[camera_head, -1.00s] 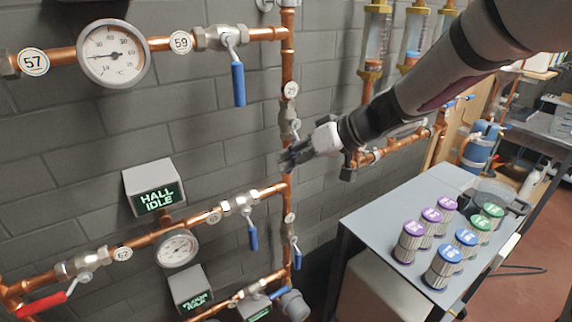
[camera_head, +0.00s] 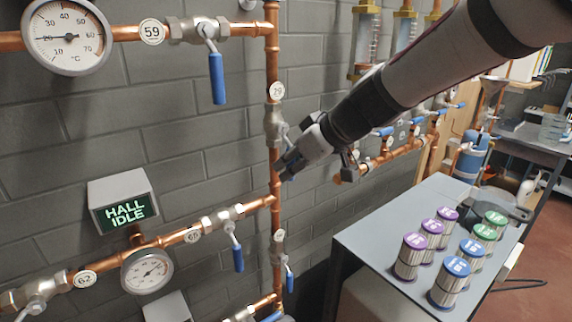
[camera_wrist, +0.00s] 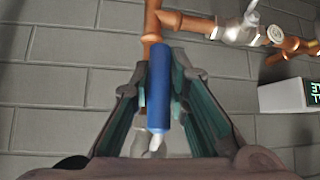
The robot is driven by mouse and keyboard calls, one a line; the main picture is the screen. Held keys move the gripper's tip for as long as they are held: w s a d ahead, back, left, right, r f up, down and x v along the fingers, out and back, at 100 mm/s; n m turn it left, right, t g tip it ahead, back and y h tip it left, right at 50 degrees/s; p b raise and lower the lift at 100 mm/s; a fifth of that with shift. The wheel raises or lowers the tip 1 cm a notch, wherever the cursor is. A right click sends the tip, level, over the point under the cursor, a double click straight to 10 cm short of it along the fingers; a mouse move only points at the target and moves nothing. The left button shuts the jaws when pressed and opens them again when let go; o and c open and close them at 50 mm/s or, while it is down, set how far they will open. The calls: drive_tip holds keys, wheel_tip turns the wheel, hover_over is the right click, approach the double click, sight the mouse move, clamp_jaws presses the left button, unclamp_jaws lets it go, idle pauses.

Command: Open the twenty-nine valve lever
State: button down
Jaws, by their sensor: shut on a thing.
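The twenty-nine valve sits on the vertical copper pipe, just below its round tag "29" (camera_head: 277,91); its metal body (camera_head: 274,122) shows left of my gripper. My gripper (camera_head: 287,166) is beside the pipe below the valve body. In the wrist view, the blue lever handle (camera_wrist: 158,88) lies lengthwise between the two green-lined fingers of my gripper (camera_wrist: 160,68), which is shut on it. In the head view, my gripper and arm hide most of this lever.
Valve 59 with a blue lever (camera_head: 217,78) is at upper left; another blue lever (camera_head: 238,258) hangs lower. The "HALL IDLE" display (camera_head: 124,205) is on the left. A grey table (camera_head: 375,240) with several canisters stands at right.

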drive_tip(key=shift+d, duration=0.15)
drive_tip(key=c, duration=1.6)
unclamp_jaws()
drive_tip(key=shift+o, duration=0.2)
drive_tip(key=v, duration=1.2)
drive_tip(key=s+d+f+m+h+p, duration=0.1)
drive_tip(key=s+d+m+h+p, duration=0.1)
drive_tip(key=s, duration=0.7)
drive_tip(key=s+d+f+m+g+h+p, duration=0.1)
drive_tip(key=s+d+m, duration=0.3)
drive_tip(key=s, duration=0.4)
drive_tip(key=s+d+f+m+g+h+p, duration=0.1)
drive_tip(key=s+d+f+m+h+p, duration=0.1)
drive_tip(key=s, duration=0.7)
drive_tip(key=shift+s+d+f+m+h+p, duration=0.3)
drive_tip(key=shift+d+m+h+p, duration=0.3)
drive_tip(key=shift+d, duration=0.45)
